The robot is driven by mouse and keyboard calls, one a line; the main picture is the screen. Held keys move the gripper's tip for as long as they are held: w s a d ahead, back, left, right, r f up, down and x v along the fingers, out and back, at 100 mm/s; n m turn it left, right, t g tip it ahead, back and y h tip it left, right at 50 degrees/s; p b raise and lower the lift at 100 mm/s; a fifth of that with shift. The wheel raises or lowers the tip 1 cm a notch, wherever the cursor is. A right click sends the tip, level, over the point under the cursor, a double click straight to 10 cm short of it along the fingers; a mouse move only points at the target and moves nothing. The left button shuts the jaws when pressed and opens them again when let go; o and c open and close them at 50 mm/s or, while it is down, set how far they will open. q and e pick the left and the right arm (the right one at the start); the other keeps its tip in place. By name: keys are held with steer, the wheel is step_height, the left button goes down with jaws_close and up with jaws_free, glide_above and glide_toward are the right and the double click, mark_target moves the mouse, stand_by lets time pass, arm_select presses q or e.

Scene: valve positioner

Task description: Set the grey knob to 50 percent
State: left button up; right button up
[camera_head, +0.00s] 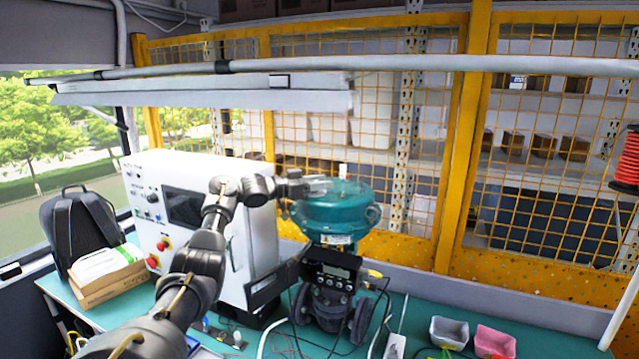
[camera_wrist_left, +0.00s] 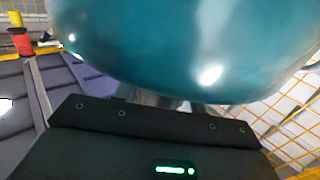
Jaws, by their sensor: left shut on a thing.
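A teal valve actuator (camera_head: 333,212) stands on the bench, with a black positioner box (camera_head: 331,272) with a small display below it. My left arm reaches over from the left, and my left gripper (camera_head: 312,186) lies across the upper left of the actuator's top. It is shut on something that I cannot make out. I cannot pick out the grey knob with certainty. My right gripper is not in view.
A white control cabinet (camera_head: 262,250) with a screen and red buttons stands left of the actuator. A backpack (camera_head: 78,225) and a cardboard box (camera_head: 105,284) are at the far left. Grey (camera_head: 449,332) and pink (camera_head: 494,341) bins are at the right. Cables cross the front.

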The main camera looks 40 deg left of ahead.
arm_select(q)
steer(key=o, duration=1)
steer(key=shift+c, duration=0.2)
steer(key=shift+s+a+f+b, duration=0.1)
steer(key=shift+s+a+b, duration=0.1)
steer(key=shift+b, duration=0.1)
steer(key=b+v, duration=0.5)
steer(key=v, duration=0.5)
steer(key=shift+b, duration=0.35)
steer(key=shift+s, duration=0.1)
